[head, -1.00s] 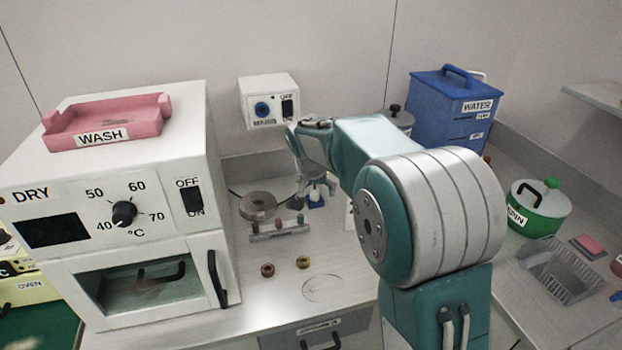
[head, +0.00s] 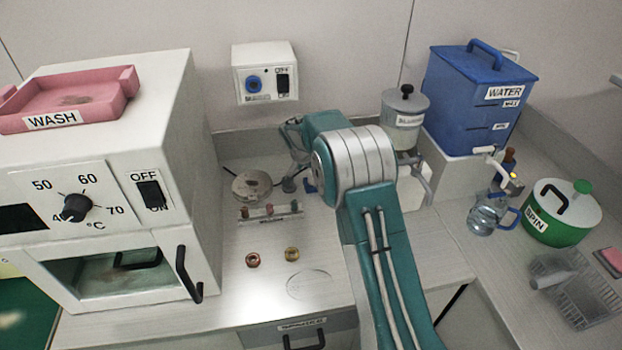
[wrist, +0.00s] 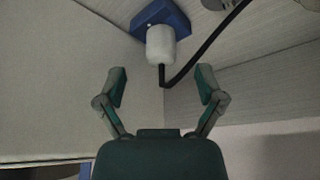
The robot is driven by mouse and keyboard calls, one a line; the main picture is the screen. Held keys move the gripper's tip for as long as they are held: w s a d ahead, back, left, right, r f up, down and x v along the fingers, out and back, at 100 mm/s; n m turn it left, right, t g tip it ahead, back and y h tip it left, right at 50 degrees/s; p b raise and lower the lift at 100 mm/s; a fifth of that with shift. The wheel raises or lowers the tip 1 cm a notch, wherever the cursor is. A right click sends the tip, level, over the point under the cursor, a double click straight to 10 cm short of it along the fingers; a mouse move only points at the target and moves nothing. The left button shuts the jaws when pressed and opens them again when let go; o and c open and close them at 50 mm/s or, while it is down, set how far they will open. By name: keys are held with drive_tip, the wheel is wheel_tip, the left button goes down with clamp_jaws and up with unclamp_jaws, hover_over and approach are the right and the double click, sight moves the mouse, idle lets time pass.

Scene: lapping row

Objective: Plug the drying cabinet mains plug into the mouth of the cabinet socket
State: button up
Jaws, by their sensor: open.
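The cabinet socket (head: 254,84) is a round blue mouth in a white box with an OFF switch, on the back wall above the counter. The white mains plug (wrist: 161,46) with its black cable (wrist: 205,52) shows in the wrist view, at a blue holder (wrist: 160,15). In the head view my arm hides most of it; a bit of blue (head: 311,187) shows beside the arm. My gripper (wrist: 162,85) is open and empty, its fingers spread either side of the plug's line, with the plug farther ahead. The gripper (head: 289,158) is low near the back wall in the head view.
The white drying cabinet (head: 110,150) stands at left, with a pink WASH tray (head: 125,85) on top. A round metal disc (head: 251,185) and a small rack (head: 268,215) lie left of my gripper. The blue water tank (head: 470,95) is at right. The front counter is mostly clear.

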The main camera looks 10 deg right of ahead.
drive_tip(key=x, duration=0.2)
drive_tip(key=d+x, duration=0.1)
drive_tip(key=x, duration=0.1)
drive_tip(key=shift+w+r, duration=0.1)
drive_tip(key=shift+w, duration=0.1)
drive_tip(key=shift+w+a+f, duration=0.15)
drive_tip(key=shift+f, duration=0.2)
drive_tip(key=shift+a+f, duration=0.2)
drive_tip(key=shift+a, duration=0.25)
drive_tip(key=shift+d, duration=0.4)
clamp_jaws()
